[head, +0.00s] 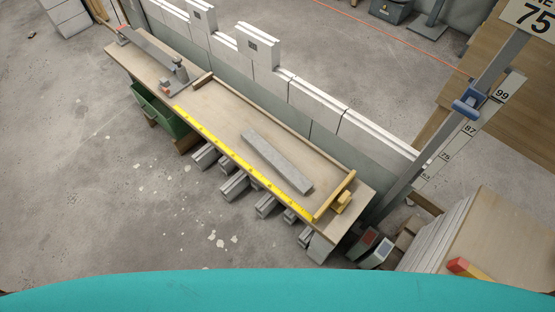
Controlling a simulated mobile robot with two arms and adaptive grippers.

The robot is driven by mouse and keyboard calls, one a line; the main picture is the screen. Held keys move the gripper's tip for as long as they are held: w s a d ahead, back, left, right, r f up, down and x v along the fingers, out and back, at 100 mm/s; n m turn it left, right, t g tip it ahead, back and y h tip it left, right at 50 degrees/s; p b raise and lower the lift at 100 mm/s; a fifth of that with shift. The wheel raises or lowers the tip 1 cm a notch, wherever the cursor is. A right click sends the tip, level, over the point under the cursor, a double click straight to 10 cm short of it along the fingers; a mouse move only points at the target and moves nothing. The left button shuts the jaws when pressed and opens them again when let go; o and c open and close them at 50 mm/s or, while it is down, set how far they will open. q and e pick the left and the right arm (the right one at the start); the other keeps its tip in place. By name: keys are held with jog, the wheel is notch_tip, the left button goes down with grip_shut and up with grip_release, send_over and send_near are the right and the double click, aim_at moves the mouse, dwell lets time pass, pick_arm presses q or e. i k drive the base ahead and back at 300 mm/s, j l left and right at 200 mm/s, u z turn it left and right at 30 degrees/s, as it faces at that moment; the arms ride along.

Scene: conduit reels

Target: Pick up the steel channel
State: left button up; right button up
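A long grey bar (277,162), which looks like the steel channel, lies flat and slantwise on the wooden workbench (225,115). It rests between the yellow measuring strip (235,155) on the bench's front edge and the wooden rail at the back, touching neither. A second grey bar (148,47) lies at the bench's far left end, by a small grey clamp-like tool; I cannot tell exactly what it is. Neither of my grippers is in view.
A wooden stop (334,196) with a yellow block closes the bench's right end. A low block wall (316,103) runs behind. Grey profile ends stick out below the front edge. A post with a blue clamp (468,103) stands right. Floor in front is mostly clear.

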aim_at(290, 172)
jog(key=i+j+z, duration=0.1)
jog(key=j, duration=0.25)
jog(key=i+j, duration=0.25)
jog(key=j, duration=0.15)
jog(key=i+j+z, duration=0.15)
jog(key=j, duration=0.25)
